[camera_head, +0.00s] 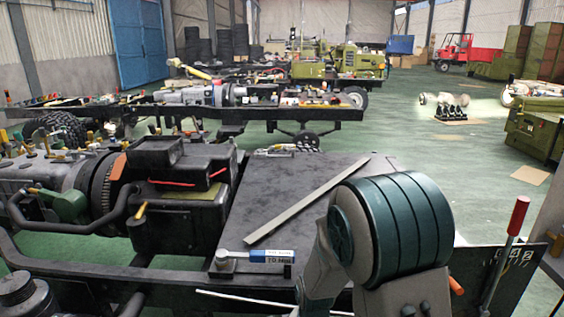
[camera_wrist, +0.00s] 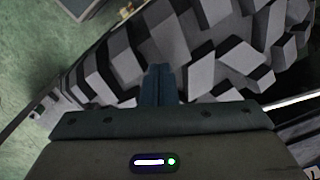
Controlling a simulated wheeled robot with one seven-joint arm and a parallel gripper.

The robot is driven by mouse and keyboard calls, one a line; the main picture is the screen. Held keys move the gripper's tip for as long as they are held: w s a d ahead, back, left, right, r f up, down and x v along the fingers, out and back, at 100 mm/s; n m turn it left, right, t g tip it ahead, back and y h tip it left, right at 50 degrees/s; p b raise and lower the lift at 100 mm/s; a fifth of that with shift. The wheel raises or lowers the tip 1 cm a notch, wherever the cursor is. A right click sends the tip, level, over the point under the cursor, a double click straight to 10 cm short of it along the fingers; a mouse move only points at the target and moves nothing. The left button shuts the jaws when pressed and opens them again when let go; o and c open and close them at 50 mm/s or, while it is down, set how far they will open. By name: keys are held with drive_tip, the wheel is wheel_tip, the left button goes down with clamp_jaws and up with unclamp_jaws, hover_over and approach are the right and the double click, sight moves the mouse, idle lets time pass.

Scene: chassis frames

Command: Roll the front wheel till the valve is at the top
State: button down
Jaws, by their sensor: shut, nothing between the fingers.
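A tyre (camera_wrist: 215,45) with chunky grey tread blocks fills much of the wrist view, running from the lower left to the upper right. I take it for the front wheel, but only its tread shows; its rim and valve are out of sight. My gripper (camera_wrist: 161,72) has its blue fingers together, with nothing between them. The fingertips are in front of the tread, and I cannot tell whether they touch it. In the head view my gripper and this tyre do not show; my arm is at the lower right.
In the head view a chassis with an engine (camera_head: 185,195) and a flat dark plate (camera_head: 330,180) lies close by. A long metal bar (camera_head: 308,200) and a blue-and-white tool (camera_head: 258,255) rest on the plate. A red-handled lever (camera_head: 518,215) stands at right. Green floor (camera_head: 425,150) is open beyond.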

drive_tip(key=shift+d+f, duration=0.1)
drive_tip(key=shift+d, duration=0.1)
drive_tip(key=shift+s+d+f, duration=0.15)
drive_tip(key=shift+d, duration=0.55)
drive_tip(key=shift+d+b, duration=0.1)
drive_tip(key=shift+b, duration=0.2)
drive_tip(key=shift+s+d+f, duration=0.1)
drive_tip(key=shift+d, duration=0.7)
wheel_tip(320, 180, up, 2)
drive_tip(key=shift+a+r+p, duration=0.1)
drive_tip(key=shift+p, duration=0.7)
wheel_tip(320, 180, up, 6)
drive_tip(key=p, duration=0.5)
drive_tip(key=shift+w+r, duration=0.15)
drive_tip(key=shift+w, duration=0.05)
